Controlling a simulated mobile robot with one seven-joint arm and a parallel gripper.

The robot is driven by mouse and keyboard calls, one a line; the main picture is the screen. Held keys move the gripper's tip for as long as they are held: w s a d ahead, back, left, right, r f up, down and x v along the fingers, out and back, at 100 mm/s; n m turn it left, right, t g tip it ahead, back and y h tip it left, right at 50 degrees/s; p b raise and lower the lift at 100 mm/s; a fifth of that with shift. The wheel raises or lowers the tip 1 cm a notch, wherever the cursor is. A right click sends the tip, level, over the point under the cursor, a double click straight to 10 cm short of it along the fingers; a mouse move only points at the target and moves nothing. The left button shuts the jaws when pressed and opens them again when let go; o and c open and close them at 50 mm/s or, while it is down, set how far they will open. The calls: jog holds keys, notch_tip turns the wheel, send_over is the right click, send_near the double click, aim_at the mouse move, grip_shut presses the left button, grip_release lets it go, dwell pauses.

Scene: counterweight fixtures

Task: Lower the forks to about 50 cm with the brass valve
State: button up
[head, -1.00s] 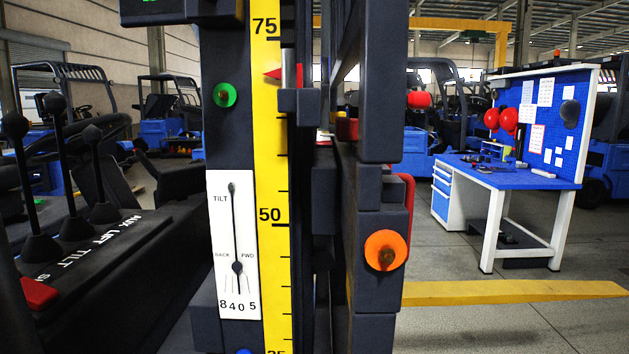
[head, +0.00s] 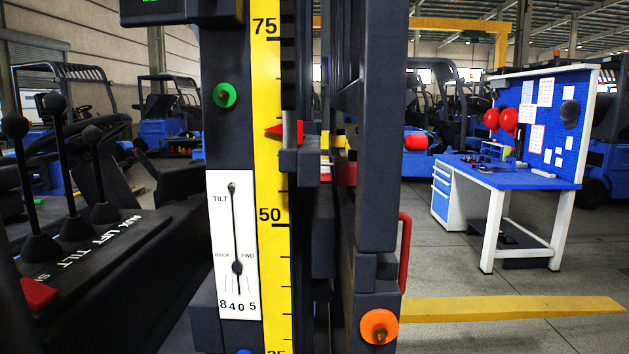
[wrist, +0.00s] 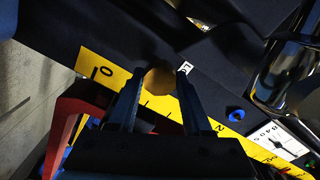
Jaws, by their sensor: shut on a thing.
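The brass valve (wrist: 160,80) is a round, dull gold knob low on the mast in the wrist view. My gripper (wrist: 157,78) has one finger on each side of it and is shut on it. The gripper and valve do not show in the head view. The red pointer (head: 287,131) beside the yellow height scale (head: 267,150) stands about midway between the 75 and 50 marks, near 61. The dark carriage (head: 375,278) with an orange knob (head: 379,326) is at the right of the mast.
Black levers (head: 78,180) stand at the left. A green knob (head: 224,95) and a white tilt gauge (head: 233,245) are on the mast, with a blue knob (wrist: 235,115) below. A blue workbench (head: 505,175) stands at right.

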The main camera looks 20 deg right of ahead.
dwell(0.3)
jog(key=shift+m+b, duration=1.4)
jog(key=shift+m, duration=2)
jog(key=m+b, duration=0.2)
jog(key=m, duration=0.3)
